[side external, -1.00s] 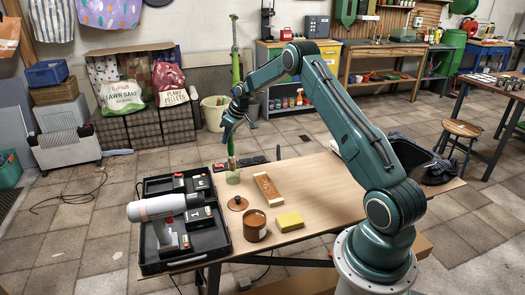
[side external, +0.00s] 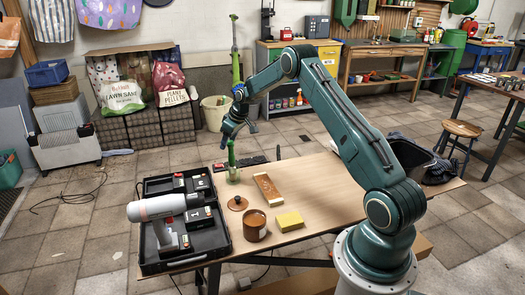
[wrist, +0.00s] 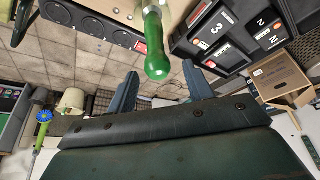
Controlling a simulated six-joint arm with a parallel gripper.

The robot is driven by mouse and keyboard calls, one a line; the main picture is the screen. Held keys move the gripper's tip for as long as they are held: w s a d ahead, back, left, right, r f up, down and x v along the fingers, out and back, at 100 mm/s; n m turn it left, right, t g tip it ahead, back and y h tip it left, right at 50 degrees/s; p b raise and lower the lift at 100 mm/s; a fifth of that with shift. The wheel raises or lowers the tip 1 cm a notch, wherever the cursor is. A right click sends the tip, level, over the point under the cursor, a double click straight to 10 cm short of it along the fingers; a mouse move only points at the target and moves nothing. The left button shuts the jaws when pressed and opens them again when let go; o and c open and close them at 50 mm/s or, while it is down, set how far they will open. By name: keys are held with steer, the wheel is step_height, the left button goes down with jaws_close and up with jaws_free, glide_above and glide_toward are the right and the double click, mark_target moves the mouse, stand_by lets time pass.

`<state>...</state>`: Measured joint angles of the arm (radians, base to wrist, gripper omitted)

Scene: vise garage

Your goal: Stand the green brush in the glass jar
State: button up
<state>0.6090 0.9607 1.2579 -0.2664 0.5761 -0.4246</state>
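The green brush (side external: 231,152) is upright in the glass jar (side external: 233,176), its green handle rising above the rim. The jar stands at the table's far left corner, beside the tool case. My gripper (side external: 223,145) is just above and slightly left of the handle top. In the wrist view, my gripper (wrist: 160,88) has its two fingers spread apart. The rounded end of the green handle (wrist: 157,62) shows between and beyond the fingertips, apart from them. The brush's lower end is hard to make out.
An open black case (side external: 205,235) with a white drill (side external: 158,209) lies left of the jar. The table's right half is mostly clear.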

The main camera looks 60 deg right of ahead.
steer(key=shift+r, duration=0.15)
steer(key=v, duration=1.3)
steer(key=shift+s+r, duration=0.15)
steer(key=shift+r, duration=0.1)
stand_by(0.8)
